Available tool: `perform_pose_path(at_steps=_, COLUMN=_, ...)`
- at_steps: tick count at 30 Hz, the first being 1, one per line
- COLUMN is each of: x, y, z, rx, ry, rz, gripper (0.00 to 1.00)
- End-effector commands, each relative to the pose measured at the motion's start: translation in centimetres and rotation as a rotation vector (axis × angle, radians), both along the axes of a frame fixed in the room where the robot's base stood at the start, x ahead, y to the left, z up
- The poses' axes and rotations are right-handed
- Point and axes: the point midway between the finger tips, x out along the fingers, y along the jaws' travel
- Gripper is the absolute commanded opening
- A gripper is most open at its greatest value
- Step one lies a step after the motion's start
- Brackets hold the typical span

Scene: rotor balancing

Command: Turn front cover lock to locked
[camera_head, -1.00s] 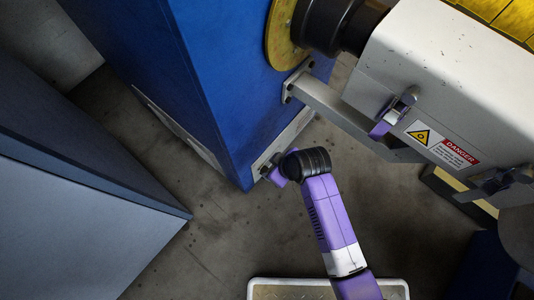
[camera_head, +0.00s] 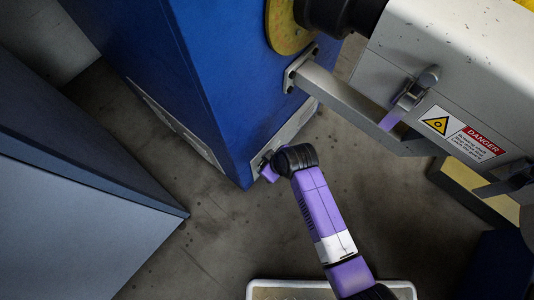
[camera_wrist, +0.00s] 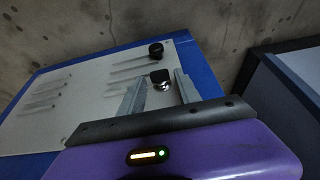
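In the wrist view, two dark round knobs, an upper one (camera_wrist: 156,49) and a lower one (camera_wrist: 161,79), stand out from a pale panel (camera_wrist: 75,95) on the blue cabinet. My gripper (camera_wrist: 154,82) has its two fingers spread, with the lower knob between them near the tips. I cannot tell if either finger touches it. In the head view my gripper is at the low pale plate (camera_head: 295,126) of the blue cabinet (camera_head: 205,85), its fingers mostly hidden by my wrist. Neither knob carries a readable name, so which one is the front cover lock is unclear.
A grey housing (camera_head: 435,55) with a metal latch (camera_head: 415,90) and a danger label (camera_head: 462,132) overhangs at the right. A grey bar (camera_head: 340,95) joins the blue cabinet. A blue-grey cabinet (camera_head: 80,200) stands at the left. Bare floor (camera_head: 215,235) lies between.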

Motion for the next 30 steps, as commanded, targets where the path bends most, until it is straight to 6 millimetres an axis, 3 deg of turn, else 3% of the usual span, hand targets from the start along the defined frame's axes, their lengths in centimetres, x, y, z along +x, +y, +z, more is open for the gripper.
perform_pose_path(at_steps=1, x=0.0, y=0.0, z=0.0, rx=0.0, ry=0.0, rz=0.0, gripper=0.28)
perform_pose_path(at_steps=5, x=0.0, y=0.0, z=0.0, rx=0.0, ry=0.0, rz=0.0, gripper=0.02)
perform_pose_path(at_steps=6, x=0.0, y=0.0, z=0.0, rx=0.0, ry=0.0, rz=0.0, gripper=0.0)
perform_pose_path(at_steps=17, x=-0.3, y=0.1, z=0.1, rx=-0.029, ry=-0.035, rz=0.003, gripper=0.0)
perform_pose_path(at_steps=30, x=-1.2, y=0.9, z=-0.3, rx=-0.23, ry=-0.295, rz=0.01, gripper=0.0)
